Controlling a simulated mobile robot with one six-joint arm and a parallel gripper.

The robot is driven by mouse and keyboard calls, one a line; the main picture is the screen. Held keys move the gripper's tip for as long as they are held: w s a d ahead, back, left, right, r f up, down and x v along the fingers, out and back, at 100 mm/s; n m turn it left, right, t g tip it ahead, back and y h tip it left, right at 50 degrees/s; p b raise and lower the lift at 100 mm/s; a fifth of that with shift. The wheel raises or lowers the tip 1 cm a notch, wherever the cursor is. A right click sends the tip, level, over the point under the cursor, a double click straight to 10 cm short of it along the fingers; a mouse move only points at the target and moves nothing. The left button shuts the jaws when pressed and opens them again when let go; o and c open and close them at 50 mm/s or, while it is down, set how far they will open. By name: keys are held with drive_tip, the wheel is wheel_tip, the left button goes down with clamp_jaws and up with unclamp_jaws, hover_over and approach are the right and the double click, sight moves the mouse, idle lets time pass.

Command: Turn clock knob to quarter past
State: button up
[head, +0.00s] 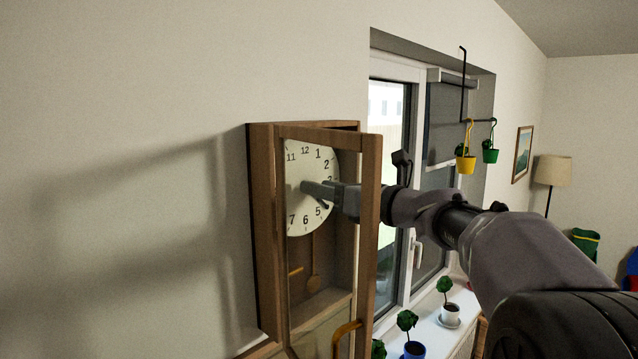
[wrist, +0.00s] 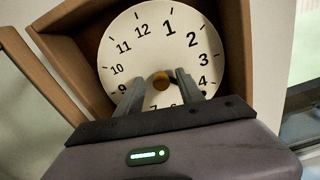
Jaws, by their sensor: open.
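The wall clock has a round cream face (head: 300,215) inside a wooden case (head: 265,230), and its framed door (head: 371,200) stands open. My gripper (head: 305,187) reaches past the door to the middle of the face. In the wrist view my gripper (wrist: 159,75) is open, one finger on each side of the knob, with gaps visible. A dark hand tip shows by the right finger, near the 4; the rest of the hands is hidden or unclear.
A pendulum (head: 313,283) hangs below the face. The door's edge stands close beside my arm. To the right are a window, hanging pots (head: 466,164) and a sill (head: 440,335) with potted plants. The wall left of the clock is clear.

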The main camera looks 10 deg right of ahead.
drive_tip(key=shift+w+a+f, duration=0.1)
drive_tip(key=shift+w+a, duration=0.05)
drive_tip(key=shift+w, duration=0.1)
clamp_jaws()
idle(1.3)
